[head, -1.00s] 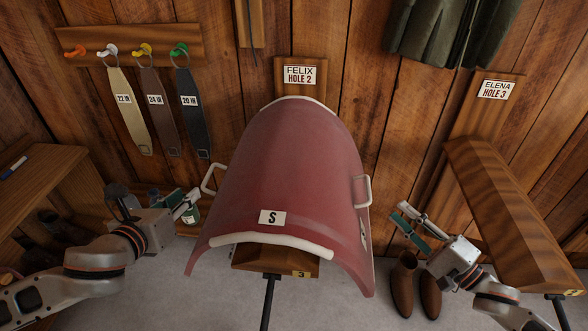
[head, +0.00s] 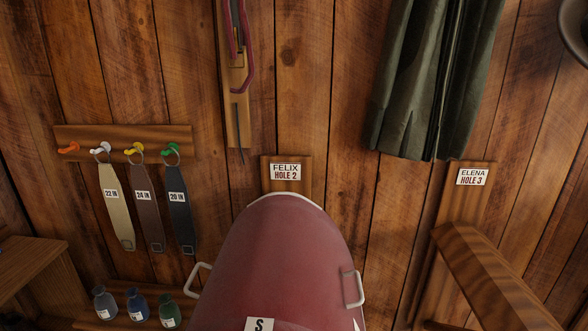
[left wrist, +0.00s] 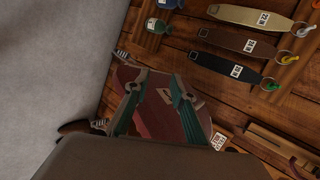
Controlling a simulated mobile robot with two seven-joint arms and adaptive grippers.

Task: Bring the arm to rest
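The left wrist view shows my left gripper (left wrist: 156,92) with its two teal fingers spread apart and nothing between them. The dark red saddle-shaped piece (head: 278,262) stands in the lower middle of the head view, marked S, with a pale handle on each side. It also shows behind my left fingers in the left wrist view (left wrist: 160,121); I cannot tell the distance between them. Neither arm shows in the head view now, and my right gripper is in no current view.
A wooden peg rail (head: 125,145) holds three hanging straps. Several small bottles (head: 137,304) stand at lower left beside a wooden bench (head: 28,262). A green garment (head: 425,80) hangs above the right-hand wooden rack (head: 490,280). Bare grey floor (left wrist: 50,60) shows in the wrist view.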

